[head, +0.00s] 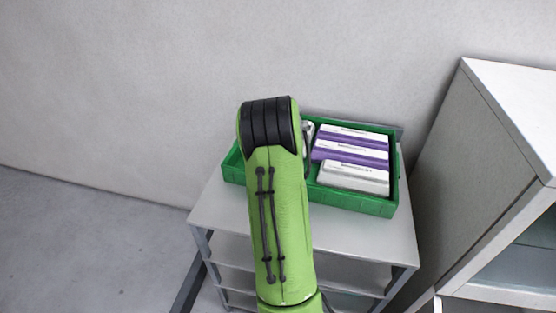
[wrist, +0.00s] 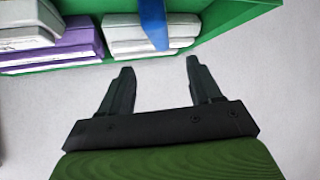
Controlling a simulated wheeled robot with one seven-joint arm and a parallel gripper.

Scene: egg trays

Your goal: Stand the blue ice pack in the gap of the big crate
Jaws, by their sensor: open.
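The big green crate (head: 357,205) sits on top of a grey rack, its left part hidden behind my arm in the head view. In the wrist view its green wall (wrist: 228,22) runs along the top. The blue ice pack (wrist: 153,22) shows there as a narrow upright strip, in front of or among the white cartons; I cannot tell whether it rests on the crate floor. My gripper (wrist: 158,66) is open and empty, its fingertips just short of the crate and apart from the ice pack. The head view hides the gripper and ice pack.
White and purple cartons (head: 350,154) fill the crate's right part; more purple cartons (wrist: 52,46) show in the wrist view. The rack top (head: 355,233) is clear in front of the crate. A grey cabinet (head: 470,150) stands close on the right, a wall behind.

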